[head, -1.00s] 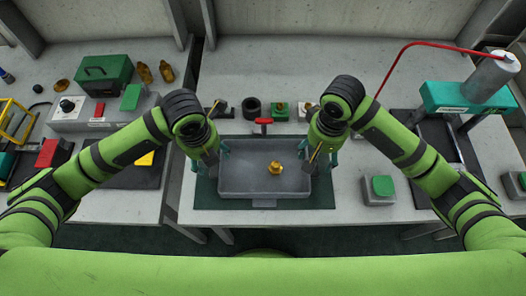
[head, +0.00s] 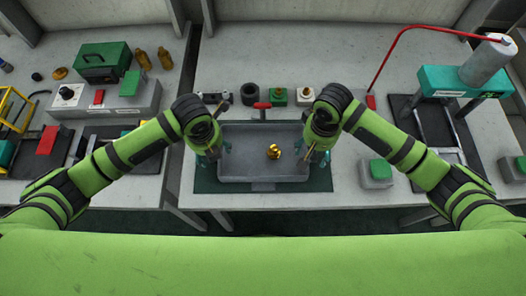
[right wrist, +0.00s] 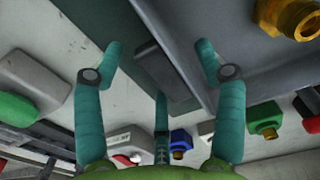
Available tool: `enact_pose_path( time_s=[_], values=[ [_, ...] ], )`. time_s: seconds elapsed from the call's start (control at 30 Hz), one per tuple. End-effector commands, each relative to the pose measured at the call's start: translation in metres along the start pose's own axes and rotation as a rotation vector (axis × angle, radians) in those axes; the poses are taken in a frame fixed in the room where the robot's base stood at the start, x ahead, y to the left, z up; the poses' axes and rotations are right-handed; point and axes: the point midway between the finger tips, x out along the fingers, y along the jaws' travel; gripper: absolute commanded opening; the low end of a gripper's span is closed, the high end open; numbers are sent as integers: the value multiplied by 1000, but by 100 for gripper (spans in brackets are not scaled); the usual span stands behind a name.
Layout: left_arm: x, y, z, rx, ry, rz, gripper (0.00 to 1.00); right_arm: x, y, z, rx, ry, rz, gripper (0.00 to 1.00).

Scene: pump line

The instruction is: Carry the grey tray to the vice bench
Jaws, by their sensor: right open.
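The grey tray (head: 240,172) lies on a dark green mat at the front of the middle bench, with a brass fitting (head: 273,152) in it. My left gripper (head: 208,160) is at the tray's left end; whether its fingers are open is too small to tell. My right gripper (head: 318,158) is at the right end. In the right wrist view my right gripper (right wrist: 160,62) is open, its fingers spread around a grey handle (right wrist: 160,72) on the tray's end. Contact with the handle is not visible. No vice is clearly recognisable.
Behind the tray stand a red-handled part (head: 262,106), a dark ring (head: 250,93) and small green and red blocks. A green-topped box (head: 376,172) and a teal press (head: 462,82) are on the right. A left bench holds a green case (head: 101,62).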

Motion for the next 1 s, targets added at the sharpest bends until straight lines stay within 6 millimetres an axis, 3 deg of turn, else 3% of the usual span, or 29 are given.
enact_pose_path(
  time_s=[0.3, 0.47, 0.5, 1.0],
  values=[
    [3, 0, 0, 0, 0, 0, 71, 3, 0, 0, -1, 0, 0, 71],
    [2, 0, 0, 0, 0, 0, 7, 2, 0, 0, -1, 0, 0, 7],
    [3, 0, 0, 0, 0, 0, 0, 3, 0, 0, -1, 0, 0, 0],
    [-3, 0, 1, 0, 0, 0, 0, -4, 0, 0, -1, 1, -1, 0]
  ],
)
